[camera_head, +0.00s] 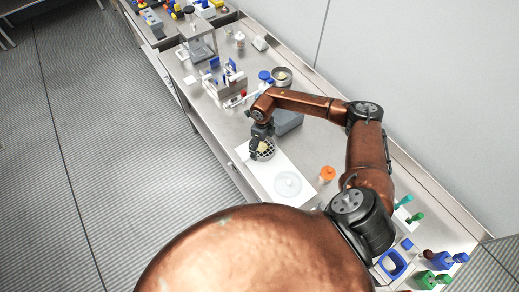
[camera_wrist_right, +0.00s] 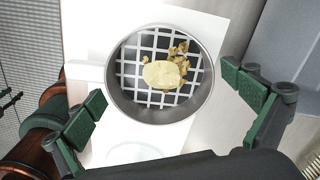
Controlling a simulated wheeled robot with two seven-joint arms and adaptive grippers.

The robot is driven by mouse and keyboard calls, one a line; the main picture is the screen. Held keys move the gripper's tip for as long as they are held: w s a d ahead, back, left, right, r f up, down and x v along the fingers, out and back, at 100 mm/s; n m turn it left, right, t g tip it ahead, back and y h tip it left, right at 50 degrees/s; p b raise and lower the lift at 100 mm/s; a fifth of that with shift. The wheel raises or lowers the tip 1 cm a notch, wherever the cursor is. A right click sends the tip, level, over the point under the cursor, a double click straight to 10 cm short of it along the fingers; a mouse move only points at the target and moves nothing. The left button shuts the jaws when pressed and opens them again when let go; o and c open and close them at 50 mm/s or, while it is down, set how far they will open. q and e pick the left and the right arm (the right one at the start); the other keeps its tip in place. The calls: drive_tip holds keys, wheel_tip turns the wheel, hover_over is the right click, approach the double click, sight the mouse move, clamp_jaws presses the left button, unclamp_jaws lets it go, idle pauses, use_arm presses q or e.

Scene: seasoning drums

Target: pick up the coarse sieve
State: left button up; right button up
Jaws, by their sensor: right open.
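The coarse sieve (camera_wrist_right: 114,92) is a round metal ring with a wide white grid, on a white sheet (camera_wrist_right: 90,30). A pale yellow lump (camera_wrist_right: 163,74) and several brownish crumbs lie on its mesh. In the head view the sieve (camera_head: 270,154) is partly hidden by my right gripper (camera_head: 257,150). In the right wrist view my right gripper (camera_wrist_right: 170,108) is open, its green-padded fingers on either side of the sieve with gaps between. It holds nothing. My left gripper is not in view.
A clear round dish (camera_head: 287,185) lies on the sheet, with an orange-capped jar (camera_head: 327,174) to its right. A grey box (camera_head: 288,121) stands behind the sieve. A rack with blue parts (camera_head: 226,86) and a metal bowl (camera_head: 282,77) are farther back.

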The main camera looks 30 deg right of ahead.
drive_tip(key=shift+s+f, duration=0.15)
drive_tip(key=shift+f, duration=0.2)
drive_tip(key=shift+c, duration=0.7)
drive_tip(key=c, duration=1.1)
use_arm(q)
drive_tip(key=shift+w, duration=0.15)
